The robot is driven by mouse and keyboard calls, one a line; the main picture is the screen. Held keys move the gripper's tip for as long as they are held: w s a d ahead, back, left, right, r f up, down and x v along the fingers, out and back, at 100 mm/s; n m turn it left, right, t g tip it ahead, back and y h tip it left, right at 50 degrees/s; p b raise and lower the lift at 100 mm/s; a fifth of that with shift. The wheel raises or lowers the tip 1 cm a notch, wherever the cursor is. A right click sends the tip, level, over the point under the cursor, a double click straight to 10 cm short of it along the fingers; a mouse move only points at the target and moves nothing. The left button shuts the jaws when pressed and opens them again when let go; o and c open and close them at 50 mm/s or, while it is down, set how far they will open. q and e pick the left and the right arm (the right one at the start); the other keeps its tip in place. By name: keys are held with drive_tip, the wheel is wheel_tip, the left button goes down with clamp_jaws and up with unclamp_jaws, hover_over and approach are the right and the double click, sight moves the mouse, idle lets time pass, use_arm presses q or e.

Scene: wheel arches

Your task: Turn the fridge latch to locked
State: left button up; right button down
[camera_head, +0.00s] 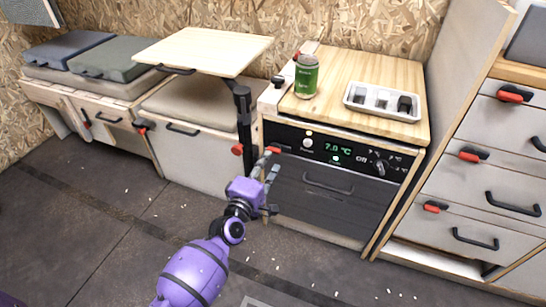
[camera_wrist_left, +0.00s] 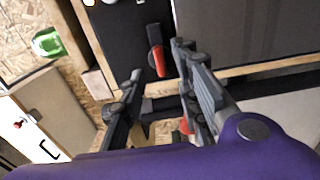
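The fridge (camera_head: 330,195) has a dark front with a lit display reading about 7.0 °C. A small red latch (camera_head: 273,149) sits at the upper left of that front, lying roughly sideways. In the left wrist view the red-and-black latch (camera_wrist_left: 156,60) shows between and just beyond the fingertips. My left gripper (camera_head: 268,168) is in front of the fridge's left edge, just below the latch. Its fingers (camera_wrist_left: 158,66) are apart with nothing held between them. I cannot tell whether a finger touches the latch. My right gripper is not in view.
A green can (camera_head: 306,76) and a white tray (camera_head: 384,101) stand on the wooden top above the fridge. A raised table (camera_head: 205,50) on a black post (camera_head: 243,120) with a red knob (camera_head: 237,150) is close left of the gripper. Drawers (camera_head: 480,185) stand right.

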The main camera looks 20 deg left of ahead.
sight(279, 150)
use_arm(q)
drive_tip(key=shift+w+b, duration=0.4)
drive_tip(key=shift+w, duration=1.65)
drive_tip(key=shift+d, duration=0.1)
clamp_jaws()
